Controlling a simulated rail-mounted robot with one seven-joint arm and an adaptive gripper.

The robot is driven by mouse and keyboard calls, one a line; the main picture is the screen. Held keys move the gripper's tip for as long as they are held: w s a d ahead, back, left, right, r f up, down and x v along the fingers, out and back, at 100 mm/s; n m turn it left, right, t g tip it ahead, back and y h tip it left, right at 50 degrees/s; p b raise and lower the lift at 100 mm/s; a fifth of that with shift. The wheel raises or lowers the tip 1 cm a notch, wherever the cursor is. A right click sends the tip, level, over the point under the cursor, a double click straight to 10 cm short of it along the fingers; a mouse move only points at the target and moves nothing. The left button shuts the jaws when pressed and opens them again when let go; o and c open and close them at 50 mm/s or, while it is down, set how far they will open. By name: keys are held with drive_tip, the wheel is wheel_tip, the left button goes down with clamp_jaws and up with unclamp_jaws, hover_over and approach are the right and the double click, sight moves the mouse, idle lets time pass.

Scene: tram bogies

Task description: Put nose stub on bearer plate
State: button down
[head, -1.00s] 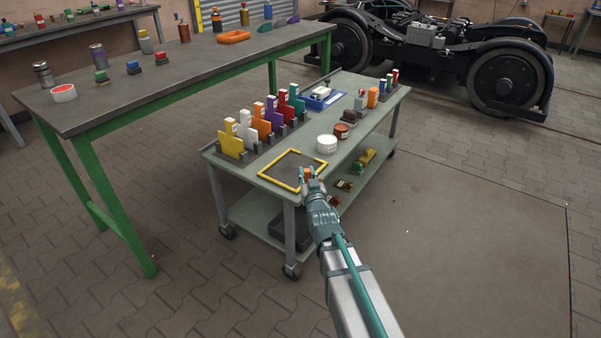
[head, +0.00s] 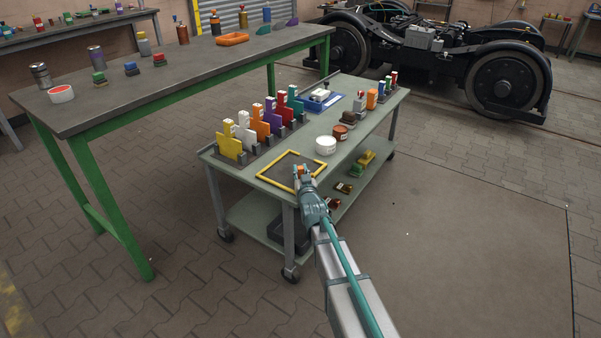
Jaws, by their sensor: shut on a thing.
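The middle of the plate is bare.
Several coloured upright cards (head: 246,134) stand in a row behind the plate. A white tub (head: 325,145) and a brown tub (head: 341,132) stand to its right. A blue tray (head: 322,101) is farther back. A green-legged bench (head: 160,70) stands at left.

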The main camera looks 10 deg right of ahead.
drive_tip(key=shift+f, duration=0.1)
drive_tip(key=shift+f, duration=0.15)
drive_tip(key=c, duration=1)
unclamp_jaws()
drive_tip(key=shift+r, duration=0.3)
drive_tip(key=s+p, duration=0.1)
drive_tip(key=s, duration=0.9)
drive_tip(key=shift+s+d, duration=0.3)
drive_tip(key=shift+s, duration=0.1)
drive_tip(key=shift+o, duration=0.6)
drive_tip(key=shift+s, duration=0.6)
